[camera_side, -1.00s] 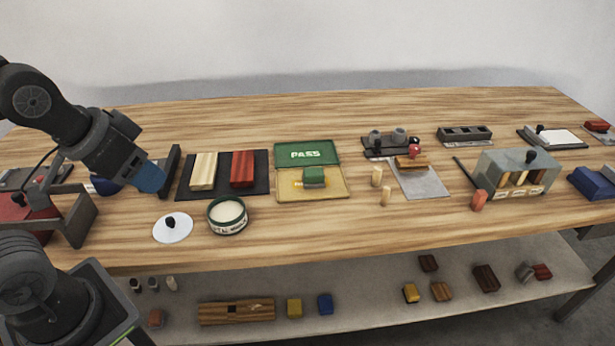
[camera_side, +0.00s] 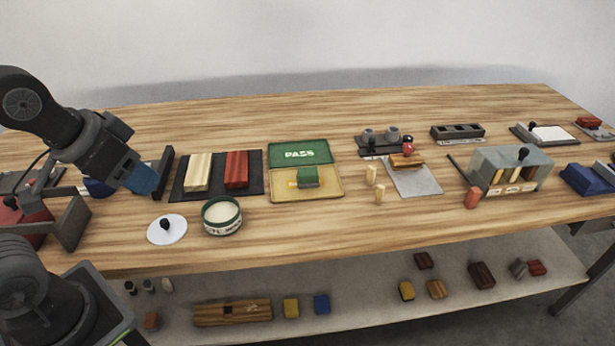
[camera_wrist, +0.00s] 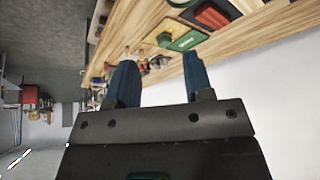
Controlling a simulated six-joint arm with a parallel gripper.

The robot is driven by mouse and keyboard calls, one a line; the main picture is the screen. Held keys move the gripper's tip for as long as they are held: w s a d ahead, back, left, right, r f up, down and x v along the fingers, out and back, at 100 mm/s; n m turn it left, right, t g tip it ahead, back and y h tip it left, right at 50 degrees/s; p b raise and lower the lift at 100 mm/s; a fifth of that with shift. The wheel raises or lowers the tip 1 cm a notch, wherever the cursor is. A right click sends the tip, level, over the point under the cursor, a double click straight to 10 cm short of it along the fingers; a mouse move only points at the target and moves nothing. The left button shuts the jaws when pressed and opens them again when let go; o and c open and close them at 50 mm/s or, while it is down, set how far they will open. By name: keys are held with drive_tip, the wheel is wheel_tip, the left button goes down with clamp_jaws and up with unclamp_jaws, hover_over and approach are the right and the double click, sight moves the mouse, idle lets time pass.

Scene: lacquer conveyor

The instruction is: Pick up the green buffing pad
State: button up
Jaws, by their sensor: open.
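The green buffing pad (camera_side: 308,175) appears to be the small green block on the yellow panel (camera_side: 281,193) in the side view. A green panel marked PASS (camera_side: 298,154) adjoins it at the back. My gripper (camera_side: 142,181) is at the left of the table, well to the left of the pad and above the tabletop. In the wrist view my gripper (camera_wrist: 156,72) shows two blue fingers spread apart with nothing between them.
The front table strip is fairly clear.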

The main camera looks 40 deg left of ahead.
drive_tip(key=o, duration=0.6)
drive_tip(key=shift+c, duration=0.2)
drive_tip(key=n+g+h, duration=0.3)
drive_tip(key=n, duration=2.4)
hover_over(306, 171)
drive_tip(key=s+a, duration=0.3)
wheel_tip(306, 171, down, 12)
drive_tip(key=x, duration=0.8)
drive_tip(key=shift+w+f, duration=0.15)
drive_tip(key=shift+w, duration=0.1)
drive_tip(key=shift+t, duration=0.3)
drive_tip(key=shift+x, duration=2.55)
